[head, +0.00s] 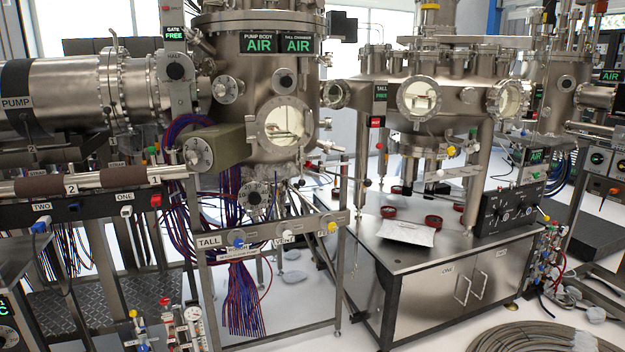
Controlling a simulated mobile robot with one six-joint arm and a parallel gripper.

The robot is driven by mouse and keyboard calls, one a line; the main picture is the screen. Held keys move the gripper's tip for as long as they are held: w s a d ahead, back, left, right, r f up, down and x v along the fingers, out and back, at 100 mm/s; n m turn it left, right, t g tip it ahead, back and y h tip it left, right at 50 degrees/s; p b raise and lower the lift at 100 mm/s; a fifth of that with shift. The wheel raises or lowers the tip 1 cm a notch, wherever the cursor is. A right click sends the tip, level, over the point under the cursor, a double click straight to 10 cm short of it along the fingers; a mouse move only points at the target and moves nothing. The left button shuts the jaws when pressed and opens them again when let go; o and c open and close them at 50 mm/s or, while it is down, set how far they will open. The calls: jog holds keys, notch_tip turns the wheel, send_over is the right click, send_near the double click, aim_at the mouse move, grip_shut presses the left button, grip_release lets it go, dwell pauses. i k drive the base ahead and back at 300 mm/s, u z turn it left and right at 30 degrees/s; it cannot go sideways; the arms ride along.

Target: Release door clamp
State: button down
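The tall steel chamber (262,75) stands left of centre, with two displays (276,44) reading "PUMP BODY AIR" and "TALL CHAMBER AIR". On its front is a round flanged window or door (284,120) with a lit interior; it looks closed. Small fittings (322,147) sit at its lower right. I cannot tell which fitting, if any, is the door clamp. A second, wider chamber (432,80) has similar round ports (420,98). My gripper is not in view.
A steel cabinet bench (440,270) carries red rings (433,221) and a white sheet (408,233). Cable bundles hang below the tall chamber, behind a frame rail (275,240) labelled "TALL" and "VENT". A hose coil (545,338) lies at the lower right. Some white floor (290,305) is open between frame and bench.

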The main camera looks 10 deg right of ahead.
aim_at(302, 182)
jog(key=u, duration=0.1)
jog(key=i, duration=0.5)
jog(key=u, duration=0.7)
jog(key=i, duration=0.65)
jog(key=u, duration=0.3)
